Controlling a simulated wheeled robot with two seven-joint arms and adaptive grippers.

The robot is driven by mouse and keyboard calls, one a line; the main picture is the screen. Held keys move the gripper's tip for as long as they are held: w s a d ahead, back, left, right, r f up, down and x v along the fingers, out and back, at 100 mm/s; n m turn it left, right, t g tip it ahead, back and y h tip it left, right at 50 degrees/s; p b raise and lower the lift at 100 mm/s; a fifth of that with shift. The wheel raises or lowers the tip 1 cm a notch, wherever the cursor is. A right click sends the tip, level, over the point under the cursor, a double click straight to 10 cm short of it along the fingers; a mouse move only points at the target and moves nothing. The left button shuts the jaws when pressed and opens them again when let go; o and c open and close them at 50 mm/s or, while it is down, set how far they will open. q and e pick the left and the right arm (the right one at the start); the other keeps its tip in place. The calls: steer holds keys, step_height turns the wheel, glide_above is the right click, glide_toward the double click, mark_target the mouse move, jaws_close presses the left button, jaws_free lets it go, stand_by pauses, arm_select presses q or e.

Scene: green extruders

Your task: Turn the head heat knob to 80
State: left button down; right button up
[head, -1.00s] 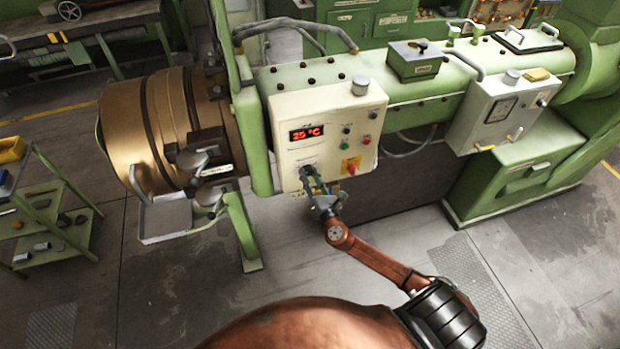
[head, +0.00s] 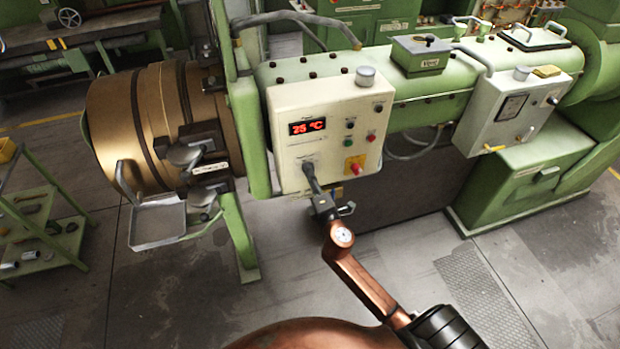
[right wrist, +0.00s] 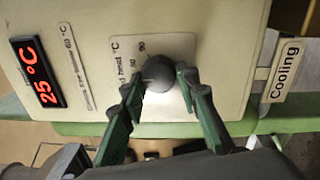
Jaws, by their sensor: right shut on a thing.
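The head heat knob (right wrist: 158,70) is a dark round knob on a cream control box (head: 287,152). A plate with a temperature scale lies around it, partly hidden by the knob and fingers. My right gripper (right wrist: 160,82) has its two green-and-black fingers on either side of the knob and is shut on it. My left gripper is out of view.
A red knob on a yellow plate (head: 355,165) sits just right of the gripper, with small buttons above it. A "Cooling" label (right wrist: 283,70) is near the box in the wrist view. The floor in front is clear.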

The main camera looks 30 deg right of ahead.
steer(key=shift+m+b, duration=0.55)
steer(key=shift+m, duration=1.45)
steer(key=shift+r, duration=0.1)
steer(key=o, duration=1.2)
steer(key=shift+c, duration=0.2)
steer(key=v, duration=1.2)
steer(key=shift+a, duration=0.15)
